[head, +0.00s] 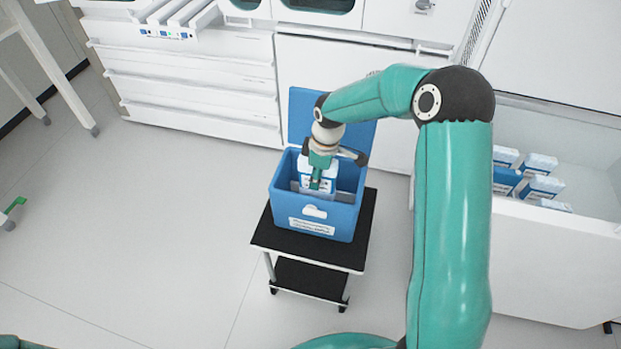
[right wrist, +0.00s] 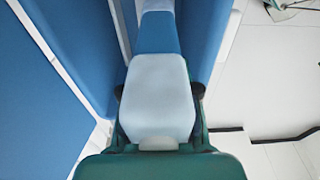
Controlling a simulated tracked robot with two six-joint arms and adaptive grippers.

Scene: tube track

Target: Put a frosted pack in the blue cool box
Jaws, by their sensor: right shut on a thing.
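The blue cool box (head: 342,217) stands open on a small cart, its lid raised at the back. My right gripper (head: 318,180) points down within the box opening and is shut on a white and blue pack (head: 305,172). In the right wrist view the pack (right wrist: 158,95) fills the space between the fingers, with blue box walls (right wrist: 85,55) close by. Whether the pack touches the box floor cannot be seen. More white and blue packs (head: 541,163) sit in an open white chest at the right. My left gripper is not in view.
The cart (head: 272,240) has a black top and a lower shelf. White drawers (head: 190,95) and cabinets stand behind it. The open white chest (head: 560,245) is at the right, and a white table frame (head: 45,60) at upper left.

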